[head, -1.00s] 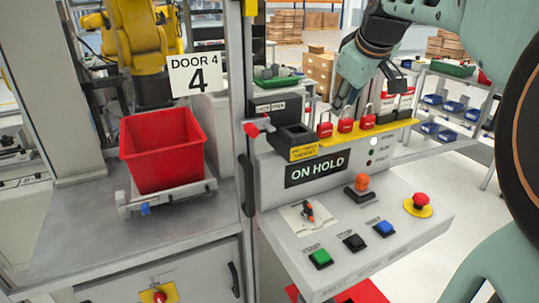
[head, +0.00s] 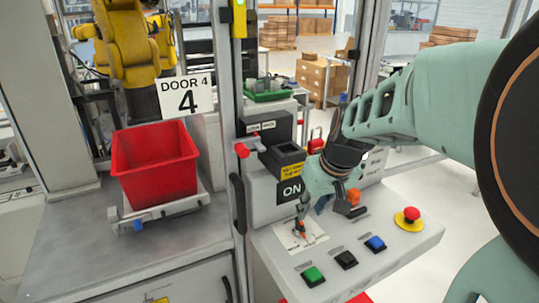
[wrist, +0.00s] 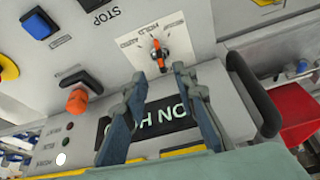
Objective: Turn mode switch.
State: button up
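The mode switch (head: 300,230) is a small black and orange rotary knob on a white label plate (head: 287,243) on the sloped grey control panel. In the wrist view the knob (wrist: 158,50) shows just beyond my fingertips, in line with the gap between them. Its orange handle lies roughly along the picture's vertical, slightly tilted. My gripper (wrist: 153,76) is open and empty, with two dark blue-grey fingers apart. In the head view my gripper (head: 310,204) hangs right above the switch and partly covers its surroundings. I cannot tell whether a fingertip touches the knob.
Green (head: 313,276), black (head: 346,259) and blue (head: 376,244) push buttons line the panel front. An orange knob (head: 353,197) and a red emergency stop (head: 411,215) are to the right. The sign (head: 291,190) is partly hidden. A red bin (head: 155,162) stands left.

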aim_at(303, 225)
jog(key=b+x, duration=0.4)
jog(key=x, duration=0.4)
jog(key=shift+w+f, duration=0.2)
jog(key=shift+f, duration=0.15)
jog(key=shift+c, duration=0.3)
grip_shut()
